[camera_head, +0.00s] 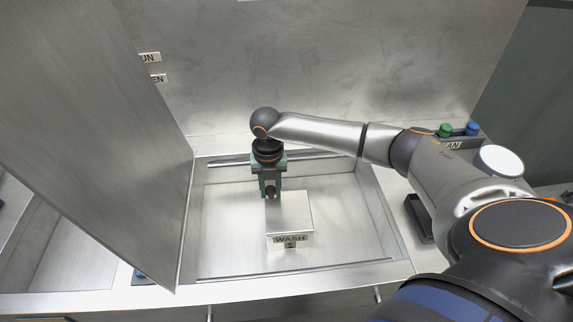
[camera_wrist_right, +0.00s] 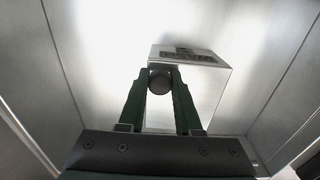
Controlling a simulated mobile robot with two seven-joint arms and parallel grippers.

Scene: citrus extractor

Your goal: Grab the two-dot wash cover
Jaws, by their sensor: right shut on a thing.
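The wash cover (camera_head: 290,212) is a grey metal box labelled "WASH" in the metal basin. A small mark under the word is too small to read as dots. It also shows in the right wrist view (camera_wrist_right: 212,85), with its lettering upside down. My right gripper (camera_head: 271,190) is at the cover's back left corner. In the right wrist view its green fingers (camera_wrist_right: 160,84) are shut on a dark round knob (camera_wrist_right: 160,81) at the cover. Whether the cover rests on the basin floor is hard to tell. My left gripper is out of view.
The basin (camera_head: 345,235) has raised walls around the cover, with bare floor left and right of it. A large metal panel (camera_head: 95,120) slants up on the left. Green and blue knobs (camera_head: 446,130) stand at the right, behind my right arm.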

